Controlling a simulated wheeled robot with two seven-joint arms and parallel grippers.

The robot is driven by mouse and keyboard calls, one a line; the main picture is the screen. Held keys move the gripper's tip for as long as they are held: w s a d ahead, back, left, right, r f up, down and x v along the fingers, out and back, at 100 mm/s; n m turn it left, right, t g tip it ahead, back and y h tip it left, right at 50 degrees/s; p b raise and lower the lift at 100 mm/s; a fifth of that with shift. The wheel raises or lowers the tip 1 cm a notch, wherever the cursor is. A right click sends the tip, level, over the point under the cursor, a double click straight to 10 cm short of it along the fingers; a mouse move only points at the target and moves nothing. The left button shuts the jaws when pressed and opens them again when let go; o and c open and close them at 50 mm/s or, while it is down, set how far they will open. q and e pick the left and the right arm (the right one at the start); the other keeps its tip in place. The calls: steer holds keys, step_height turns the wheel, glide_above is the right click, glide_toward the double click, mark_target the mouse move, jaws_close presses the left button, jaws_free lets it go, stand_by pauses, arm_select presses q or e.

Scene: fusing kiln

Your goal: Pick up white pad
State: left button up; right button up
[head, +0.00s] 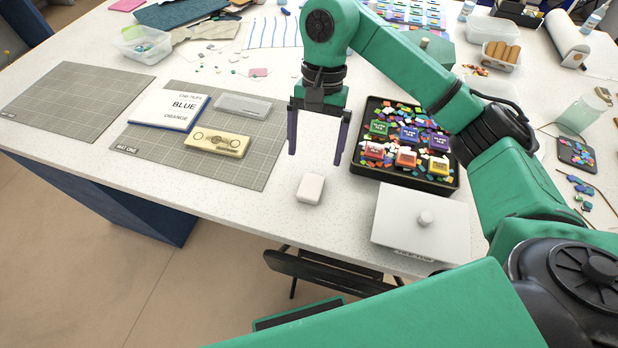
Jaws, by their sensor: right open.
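The white pad (310,189) is a small, rounded white block. It lies on the speckled white table near the front edge, between the right-hand grey mat and the black tray. My right gripper (318,158) hangs above and slightly behind the pad in the head view, with its two dark fingers pointing down. The fingers are spread and nothing is between them. The pad is in full view and I see no contact with it. My left gripper is not in view.
The black tray (405,184) of coloured pieces and small boxes stands right of the pad. A white knobbed lid (421,222) lies at the front right.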

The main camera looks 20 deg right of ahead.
steer(key=p+x, duration=0.1)
steer(key=x, duration=0.2)
steer(key=shift+s+f, duration=0.15)
steer(key=p+x, duration=0.2)
steer(key=x, duration=0.1)
steer(key=w+p+x, duration=0.1)
steer(key=x, duration=0.1)
steer(key=shift+s+f, duration=0.1)
steer(key=shift+f, duration=0.25)
steer(key=shift+s+f, duration=0.15)
steer(key=shift+f, duration=0.2)
steer(key=shift+c, duration=0.3)
steer(key=c, duration=1.4)
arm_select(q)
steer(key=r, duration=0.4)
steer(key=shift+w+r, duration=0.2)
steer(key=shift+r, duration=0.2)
arm_select(e)
step_height(320, 180, up, 9)
steer(key=b, duration=0.3)
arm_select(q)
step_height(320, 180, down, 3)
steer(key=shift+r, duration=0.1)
arm_select(e)
step_height(320, 180, up, 11)
glide_above(311, 186)
steer(key=shift+w+d, duration=0.15)
steer(key=shift+w, duration=0.05)
